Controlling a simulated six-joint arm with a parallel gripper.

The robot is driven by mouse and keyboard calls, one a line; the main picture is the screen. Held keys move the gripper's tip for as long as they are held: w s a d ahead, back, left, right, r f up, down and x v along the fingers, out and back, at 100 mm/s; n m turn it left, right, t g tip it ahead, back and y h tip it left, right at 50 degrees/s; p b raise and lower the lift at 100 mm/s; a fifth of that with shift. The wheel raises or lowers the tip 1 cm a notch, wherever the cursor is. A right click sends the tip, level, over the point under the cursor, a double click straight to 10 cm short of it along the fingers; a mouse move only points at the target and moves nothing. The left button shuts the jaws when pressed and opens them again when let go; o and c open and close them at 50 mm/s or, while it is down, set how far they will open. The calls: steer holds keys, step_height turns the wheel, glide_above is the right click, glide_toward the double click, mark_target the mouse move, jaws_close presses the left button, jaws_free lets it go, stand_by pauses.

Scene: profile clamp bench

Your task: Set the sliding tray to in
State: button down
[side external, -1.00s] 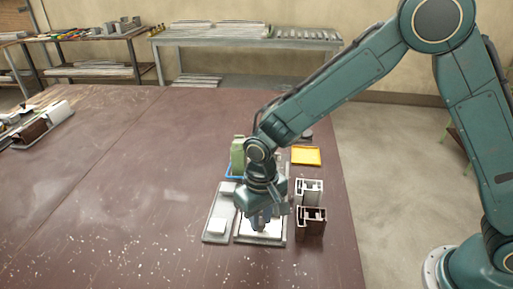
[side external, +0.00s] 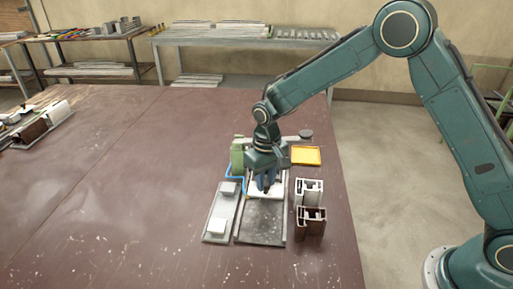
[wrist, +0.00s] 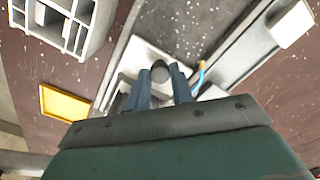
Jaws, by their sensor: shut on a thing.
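The white sliding tray (side external: 279,191) sits at the far part of its grey track (side external: 262,222), close to the green clamp body (side external: 238,155). The near part of the track is bare. My gripper (side external: 266,186) points down over the tray. In the wrist view, its two blue-grey fingers (wrist: 160,80) are shut on the dark knob (wrist: 160,69) that stands on the white tray plate (wrist: 143,53). My gripper and arm hide part of the tray and the clamp, so any gap at the track's far end cannot be seen.
A grey side plate with white blocks (side external: 218,226) lies left of the track. A white profile (side external: 309,190) and a brown profile (side external: 311,222) stand close on the right. A yellow tray (side external: 306,155) lies behind them. A blue hose (side external: 233,179) runs beside the clamp.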

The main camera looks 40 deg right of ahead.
steer(key=shift+w+d, duration=0.3)
steer(key=shift+w, duration=0.05)
steer(key=c, duration=1.2)
jaws_free()
steer(key=shift+r, duration=0.2)
steer(key=shift+s+r, duration=0.1)
steer(key=shift+r, duration=0.1)
step_height(320, 180, up, 13)
